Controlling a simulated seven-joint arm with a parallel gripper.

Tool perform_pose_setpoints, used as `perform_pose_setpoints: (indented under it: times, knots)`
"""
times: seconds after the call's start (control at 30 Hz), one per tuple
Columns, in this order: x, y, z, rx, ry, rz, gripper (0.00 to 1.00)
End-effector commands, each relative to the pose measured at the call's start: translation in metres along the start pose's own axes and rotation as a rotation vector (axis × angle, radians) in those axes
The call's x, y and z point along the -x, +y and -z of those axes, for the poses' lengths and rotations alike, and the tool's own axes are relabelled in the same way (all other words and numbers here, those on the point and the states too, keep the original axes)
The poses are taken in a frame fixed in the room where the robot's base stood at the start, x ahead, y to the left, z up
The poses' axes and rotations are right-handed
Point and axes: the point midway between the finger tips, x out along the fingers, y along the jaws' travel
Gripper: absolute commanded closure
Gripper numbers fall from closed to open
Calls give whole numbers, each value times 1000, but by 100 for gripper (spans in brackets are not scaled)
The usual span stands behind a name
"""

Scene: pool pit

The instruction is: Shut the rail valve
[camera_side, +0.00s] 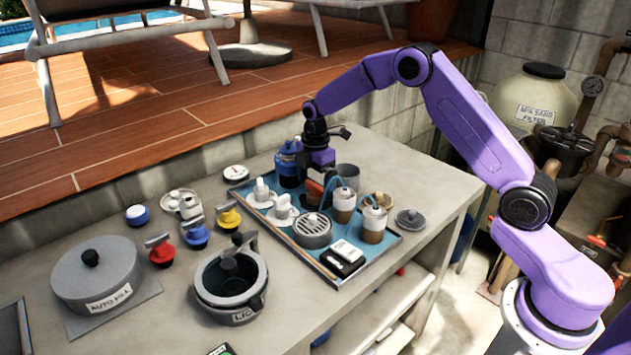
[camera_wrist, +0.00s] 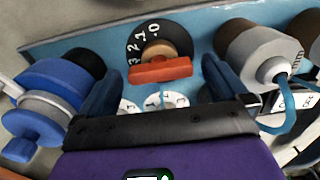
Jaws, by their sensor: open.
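A round black dial (camera_wrist: 143,38) with white numbers shows in the wrist view, with a brown hub and an orange-red bar handle (camera_wrist: 161,70) across it. The dial is the likeliest rail valve, but no label confirms it. The handle lies nearly level in that view, and the numbers curve around its upper left. My gripper (camera_wrist: 163,78) is open, with one blue finger on each side of the handle and gaps between. In the side view my gripper (camera_side: 318,172) is low over the back of the blue tray (camera_side: 378,262), where the handle (camera_side: 313,189) is partly hidden.
A blue canister (camera_wrist: 48,82) stands close left of my gripper, and a grey-capped jar with a blue tube (camera_wrist: 262,55) close right. The tray also holds white fittings (camera_side: 284,212) and a grated pot (camera_side: 312,230). Red (camera_side: 161,252), blue and yellow valves stand left of the tray.

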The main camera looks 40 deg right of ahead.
Motion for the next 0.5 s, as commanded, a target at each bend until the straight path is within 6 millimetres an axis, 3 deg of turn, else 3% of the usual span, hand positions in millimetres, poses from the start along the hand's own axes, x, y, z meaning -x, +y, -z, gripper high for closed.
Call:
perform_pose_setpoints:
  times: [0.07, 0.2, 0.23, 0.5]
  knots:
    - [0, 0, 0, 0, 0, 0, 3]
    - [0, 0, 0, 0, 0, 0, 49]
    - [0, 0, 0, 0, 0, 0, 54]
    - [1, 0, 0, -19, 0, 1, 54]
